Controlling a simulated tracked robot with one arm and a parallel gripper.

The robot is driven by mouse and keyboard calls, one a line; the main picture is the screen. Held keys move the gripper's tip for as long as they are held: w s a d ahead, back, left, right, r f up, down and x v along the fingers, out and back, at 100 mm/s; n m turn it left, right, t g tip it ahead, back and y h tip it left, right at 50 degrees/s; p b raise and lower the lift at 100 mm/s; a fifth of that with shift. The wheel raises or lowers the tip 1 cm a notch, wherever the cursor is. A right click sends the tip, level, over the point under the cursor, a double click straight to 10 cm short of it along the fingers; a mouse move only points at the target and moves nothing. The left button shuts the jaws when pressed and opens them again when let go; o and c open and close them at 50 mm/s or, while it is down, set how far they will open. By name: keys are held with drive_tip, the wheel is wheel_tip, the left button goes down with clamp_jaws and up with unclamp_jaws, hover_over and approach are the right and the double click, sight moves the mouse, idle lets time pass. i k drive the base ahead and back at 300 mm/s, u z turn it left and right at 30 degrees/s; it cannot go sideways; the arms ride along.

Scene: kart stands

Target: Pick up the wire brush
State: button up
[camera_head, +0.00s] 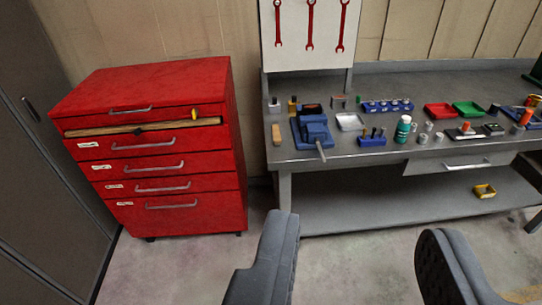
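A small tan, wood-coloured block (276,134) lies near the front left edge of the grey workbench (350,161). It may be the wire brush, but it is too small for me to make out bristles. It sits left of the blue vise (313,131). My gripper (357,226) shows as two dark grey fingers at the bottom of the view. The fingers are wide apart with only floor and bench seen between them, so it is open and empty. It is in front of the bench, apart from everything on it.
A red drawer cabinet (172,202) stands left of the bench, a dark locker (40,180) at the far left. The benchtop holds a green bottle (403,129), red tray (440,110) and green tray (468,109). Red wrenches (310,25) hang behind. Floor before the cabinet is clear.

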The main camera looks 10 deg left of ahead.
sight(276, 133)
drive_tip(key=u, duration=0.65)
drive_tip(key=i, duration=2.15)
drive_tip(key=z, duration=0.75)
